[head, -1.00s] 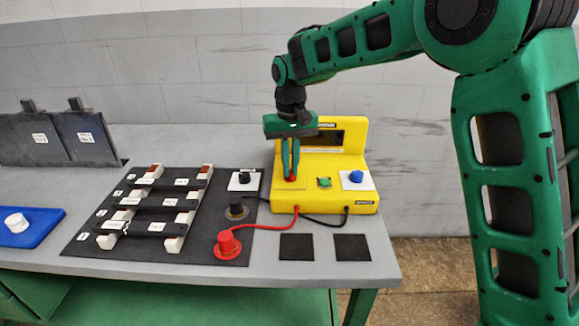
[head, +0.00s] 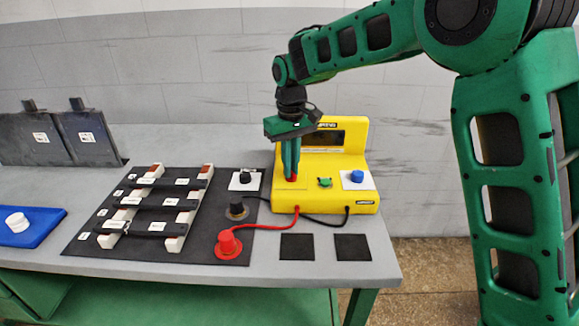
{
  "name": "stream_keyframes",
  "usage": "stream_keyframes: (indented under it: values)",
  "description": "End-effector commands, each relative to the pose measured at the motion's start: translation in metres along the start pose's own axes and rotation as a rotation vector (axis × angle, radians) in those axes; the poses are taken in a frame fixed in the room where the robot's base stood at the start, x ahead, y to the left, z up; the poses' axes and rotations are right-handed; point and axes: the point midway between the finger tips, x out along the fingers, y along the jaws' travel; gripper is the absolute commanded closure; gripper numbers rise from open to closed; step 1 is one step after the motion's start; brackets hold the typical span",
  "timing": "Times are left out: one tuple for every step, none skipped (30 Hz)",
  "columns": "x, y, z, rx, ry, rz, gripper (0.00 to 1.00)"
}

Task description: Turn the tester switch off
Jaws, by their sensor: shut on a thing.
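The yellow tester (head: 345,197) stands on the right part of the grey table, with a dark display at its top. My gripper (head: 291,177) points straight down over the left of its sloped panel. It is shut on a small red switch (head: 294,178), which the fingers mostly hide. A green knob (head: 324,183) sits in the middle of the panel and a blue knob (head: 357,176) on a white plate at the right.
A red probe (head: 228,243) and a black probe (head: 237,210) stand left of the tester, with cables running to it. A dark mat (head: 90,245) holds several black bars. Two black squares (head: 297,247) lie in front. A blue tray (head: 40,228) is at far left.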

Motion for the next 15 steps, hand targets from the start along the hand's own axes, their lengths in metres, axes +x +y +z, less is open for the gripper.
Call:
stream_keyframes:
  values:
    - [-0.0017, 0.0015, -0.0008, 0.002, 0.004, 0.001, 1.00]
    - [-0.0017, 0.0015, -0.0008, 0.002, 0.004, 0.001, 1.00]
    - [-0.0017, 0.0017, -0.0007, 0.002, 0.004, 0.001, 0.82]
    - [-0.0016, 0.0017, -0.0007, 0.002, 0.004, 0.001, 0.75]
    - [-0.0015, 0.0016, -0.0006, 0.002, 0.003, 0.001, 0.73]
    - [-0.0013, 0.0015, -0.0005, 0.002, 0.003, 0.001, 0.73]
    - [-0.0011, 0.0014, -0.0005, 0.002, 0.002, 0.001, 0.73]
    - [-0.0010, 0.0013, -0.0004, 0.002, 0.002, 0.001, 0.73]
    - [-0.0009, 0.0012, -0.0003, 0.002, 0.002, 0.001, 0.73]
    - [-0.0008, 0.0012, -0.0003, 0.002, 0.002, 0.001, 0.73]
    - [-0.0007, 0.0011, -0.0002, 0.002, 0.001, 0.000, 0.73]
    - [-0.0008, 0.0011, -0.0002, 0.002, 0.001, 0.000, 0.73]
    - [-0.0010, 0.0011, -0.0002, 0.002, 0.001, 0.000, 0.73]
    - [-0.0018, 0.0010, -0.0003, 0.002, 0.001, 0.000, 0.73]
    - [-0.0036, 0.0010, -0.0003, 0.002, 0.001, 0.000, 0.73]
